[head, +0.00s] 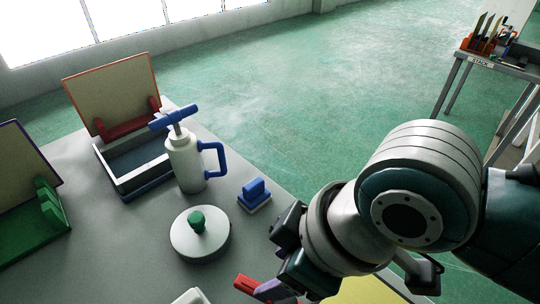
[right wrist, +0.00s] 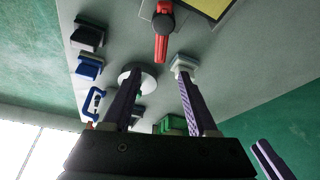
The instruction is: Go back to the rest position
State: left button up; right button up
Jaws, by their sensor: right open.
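My right gripper (head: 268,286) is at the lower middle of the head view, over the near right edge of the grey table, in front of the rest of its arm. In the right wrist view its two purple-lined fingers (right wrist: 160,92) stand apart with nothing held between them. Beyond the fingers, the table with its objects shows at an angle. A red-handled tool (head: 250,284) lies close to the gripper in the head view and also shows in the right wrist view (right wrist: 162,42). My left gripper does not show in the head view.
A white jug with blue handle (head: 186,160), a blue block (head: 254,194) and a white disc with green knob (head: 199,240) stand on the table (head: 120,250). A grey tray (head: 123,187) and green rack (head: 45,228) are left.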

jog(key=shift+r, duration=0.1)
dwell(0.4)
jog(key=s+d+r+m+t+h, duration=0.1)
jog(key=s+d+r+m+h, duration=0.15)
jog(key=s+d+m, duration=0.45)
jog(key=s+d+r+m+h, duration=0.1)
jog(key=s+d+r+m, duration=0.2)
jog(key=s+d, duration=0.35)
notch_tip(320, 180, up, 34)
jog(key=w+d+p, duration=0.1)
jog(key=d+p, duration=0.1)
jog(key=p, duration=3.1)
jog(key=shift+w+f+p, duration=0.15)
jog(key=shift+w+p, duration=0.15)
jog(key=shift+w, duration=0.05)
jog(key=shift+d, duration=0.1)
